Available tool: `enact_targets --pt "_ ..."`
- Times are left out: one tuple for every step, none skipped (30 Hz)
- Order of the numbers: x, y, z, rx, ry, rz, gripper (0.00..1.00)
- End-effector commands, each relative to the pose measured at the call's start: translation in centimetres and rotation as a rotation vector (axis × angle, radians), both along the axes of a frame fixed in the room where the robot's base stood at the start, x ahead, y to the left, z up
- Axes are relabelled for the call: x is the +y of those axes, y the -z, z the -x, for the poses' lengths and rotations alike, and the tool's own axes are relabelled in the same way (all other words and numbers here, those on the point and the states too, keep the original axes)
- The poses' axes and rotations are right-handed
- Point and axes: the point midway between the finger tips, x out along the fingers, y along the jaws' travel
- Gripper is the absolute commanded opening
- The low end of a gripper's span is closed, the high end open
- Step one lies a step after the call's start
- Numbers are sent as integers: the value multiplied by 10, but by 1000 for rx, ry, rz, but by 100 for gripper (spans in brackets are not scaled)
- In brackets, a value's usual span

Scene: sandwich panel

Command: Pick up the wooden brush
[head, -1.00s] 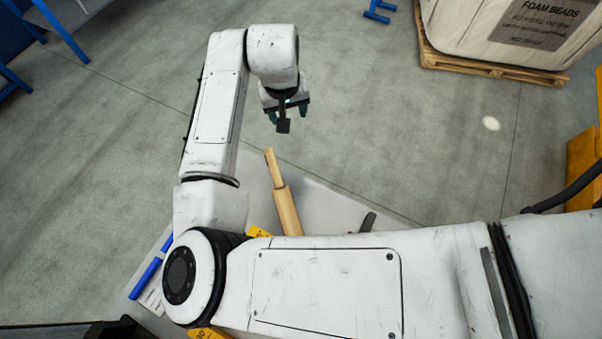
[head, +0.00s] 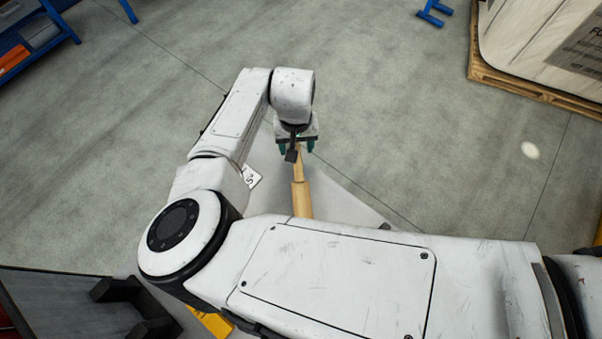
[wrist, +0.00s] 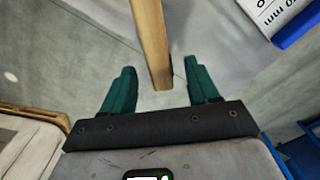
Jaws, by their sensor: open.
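The wooden brush shows as a light wooden handle (head: 301,196) in the head view, over a pale grey table top (head: 346,202). Its near part is hidden behind my arm. My gripper (head: 296,149) is at the handle's far end, with its fingers pointing down. In the wrist view the handle (wrist: 152,45) comes down from the top edge, and its end lies between the two green fingers of my gripper (wrist: 158,88). The fingers are apart, with a gap on both sides of the handle. I cannot tell whether they are level with it in height.
A white printed card (head: 250,177) lies at the table's left side. In the wrist view, a blue object (wrist: 297,27) is beside a white printed sheet (wrist: 270,12). A large pale container (head: 545,45) stands on a wooden pallet (head: 530,92) at the right.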

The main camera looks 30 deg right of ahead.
Motion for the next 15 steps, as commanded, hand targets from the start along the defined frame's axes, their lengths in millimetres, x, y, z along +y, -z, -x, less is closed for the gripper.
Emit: enact_targets --pt "1 6 0 2 0 -2 60" --pt "2 11 -1 2 0 -2 60" --pt "1 17 0 3 0 -1 60" --pt "1 20 -1 2 -1 0 60" --pt "1 23 -1 2 -2 -1 60" --pt "1 26 -1 2 -2 -1 60" --pt "1 28 0 1 -1 0 60" --pt "1 29 -1 1 -1 0 60" --pt "1 30 -1 1 -1 0 60" --pt "1 31 -1 0 -1 0 60" --pt "1 31 -1 0 -1 0 60" --pt "1 30 -1 0 -1 0 60" --pt "1 30 -1 0 -1 0 60" --pt "1 30 -1 0 -1 0 60" --pt "1 30 -1 0 -1 0 59"
